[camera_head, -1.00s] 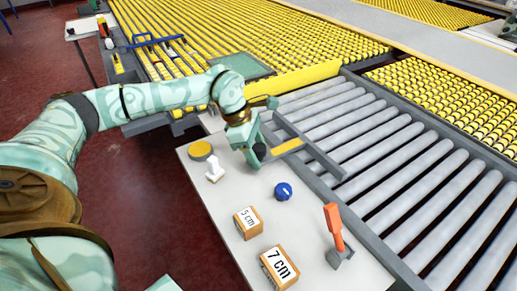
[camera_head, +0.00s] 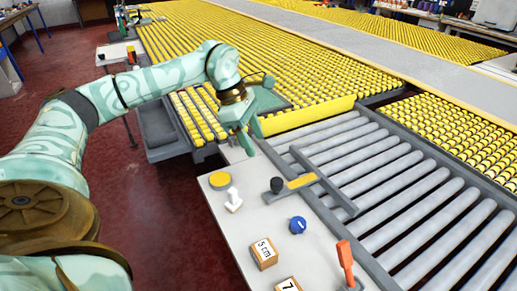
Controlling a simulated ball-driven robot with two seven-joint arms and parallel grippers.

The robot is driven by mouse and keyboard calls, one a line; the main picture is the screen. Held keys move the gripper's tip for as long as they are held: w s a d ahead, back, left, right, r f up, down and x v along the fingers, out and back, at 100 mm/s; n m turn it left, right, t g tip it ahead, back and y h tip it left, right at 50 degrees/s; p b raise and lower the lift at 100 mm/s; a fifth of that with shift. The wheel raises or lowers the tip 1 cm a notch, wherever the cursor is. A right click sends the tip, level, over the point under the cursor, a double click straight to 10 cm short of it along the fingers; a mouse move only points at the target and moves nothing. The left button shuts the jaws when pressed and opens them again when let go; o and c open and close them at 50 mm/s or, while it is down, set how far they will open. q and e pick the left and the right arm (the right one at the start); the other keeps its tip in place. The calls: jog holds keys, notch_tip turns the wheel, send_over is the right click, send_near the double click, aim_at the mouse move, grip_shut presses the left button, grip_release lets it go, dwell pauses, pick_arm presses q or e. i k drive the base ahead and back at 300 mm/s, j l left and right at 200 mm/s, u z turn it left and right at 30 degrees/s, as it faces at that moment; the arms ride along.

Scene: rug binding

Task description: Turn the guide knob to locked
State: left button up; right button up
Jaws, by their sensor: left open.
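A black knob (camera_head: 277,185) stands upright at the left end of the guide bar (camera_head: 318,180), which carries a yellow strip and reaches over the grey rollers. A blue dial knob (camera_head: 298,225) with a white mark sits on the pale panel in front of it. I cannot read a locked mark on either. My left gripper (camera_head: 251,143) is open and empty, pointing down beyond and to the left of the black knob, apart from it. My right gripper is out of view.
The pale panel (camera_head: 232,224) also holds a yellow button (camera_head: 220,180), a white switch (camera_head: 233,199), a 5 cm block (camera_head: 264,253), a partly cut-off block (camera_head: 288,285) and an orange-red lever (camera_head: 345,262). Grey rollers (camera_head: 400,212) lie to the right.

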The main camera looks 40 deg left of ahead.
aim_at(298, 224)
jog(key=k, duration=0.95)
